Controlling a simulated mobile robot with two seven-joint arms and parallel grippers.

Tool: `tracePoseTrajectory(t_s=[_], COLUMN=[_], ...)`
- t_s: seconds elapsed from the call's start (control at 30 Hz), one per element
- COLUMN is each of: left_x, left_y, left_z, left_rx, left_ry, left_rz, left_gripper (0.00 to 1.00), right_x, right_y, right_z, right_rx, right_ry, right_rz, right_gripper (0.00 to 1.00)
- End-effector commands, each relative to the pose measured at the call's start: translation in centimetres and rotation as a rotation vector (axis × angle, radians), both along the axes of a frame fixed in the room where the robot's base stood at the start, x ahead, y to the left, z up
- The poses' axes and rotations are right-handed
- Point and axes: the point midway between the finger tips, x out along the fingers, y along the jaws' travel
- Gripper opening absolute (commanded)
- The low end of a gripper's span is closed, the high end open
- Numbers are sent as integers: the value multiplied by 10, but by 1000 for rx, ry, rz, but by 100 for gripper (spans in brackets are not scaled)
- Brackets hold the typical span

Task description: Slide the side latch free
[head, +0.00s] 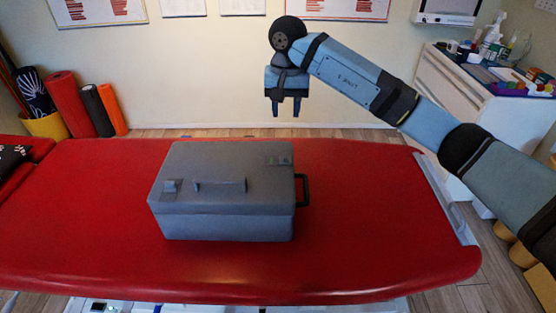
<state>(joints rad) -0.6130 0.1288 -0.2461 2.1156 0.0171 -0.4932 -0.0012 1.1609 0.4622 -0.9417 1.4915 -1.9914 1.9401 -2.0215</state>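A grey lidded case (225,225) lies shut on the red padded table (390,220). I cannot tell for sure which part is the side latch. My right gripper (286,112) is open and empty, fingers pointing down, above and behind the case's back right, apart from it. My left gripper is not in view.
The red table is clear around the case. A white drawer unit (465,100) with bottles and small items stands at the back right. Rolled mats (70,103) and a yellow bin (46,126) stand at the back left. A wall is behind.

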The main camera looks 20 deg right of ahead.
Motion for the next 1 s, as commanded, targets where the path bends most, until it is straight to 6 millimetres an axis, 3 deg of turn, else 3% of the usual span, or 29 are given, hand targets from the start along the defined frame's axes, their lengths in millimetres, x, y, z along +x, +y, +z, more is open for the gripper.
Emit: tracePoseTrajectory(t_s=[0.17, 0.7, 1.0], left_x=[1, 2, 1], left_y=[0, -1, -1], left_z=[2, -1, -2], left_rx=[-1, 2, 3], left_ry=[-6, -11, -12], left_rz=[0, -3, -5], left_gripper=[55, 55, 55], right_x=[1, 0, 1], right_y=[-3, -2, -2], right_z=[-15, -119, -136], right_rx=[-14, -10, -9], right_ry=[1, 1, -3], right_rz=[3, 2, 2], right_gripper=[38, 38, 38])
